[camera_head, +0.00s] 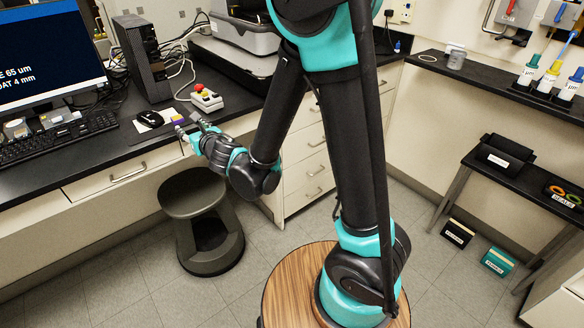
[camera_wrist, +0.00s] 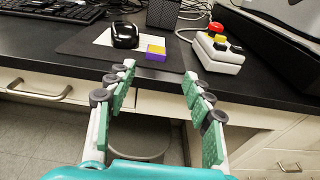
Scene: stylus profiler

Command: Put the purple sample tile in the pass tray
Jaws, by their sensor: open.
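A small block with a purple front side and a yellowish top (camera_wrist: 155,53) lies on the dark mat beside the black mouse, near the desk's front edge; it seems to be the purple sample tile. In the head view, my gripper (camera_head: 190,131) is at the desk's front edge and hides much of that spot. In the wrist view, my gripper (camera_wrist: 160,77) is open and empty. The block shows ahead of the gap between its fingers, apart from them. I cannot pick out the pass tray, since the labels on the boxes at the right are too small to read.
The mouse (camera_wrist: 125,35) is left of the block, and a control box (camera_wrist: 217,50) with a red button is right. A stool (camera_head: 205,220) stands below the desk. Labelled boxes are a black one (camera_head: 500,150) on the right bench, and a black (camera_head: 457,234) and a teal one (camera_head: 498,262) on the floor.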

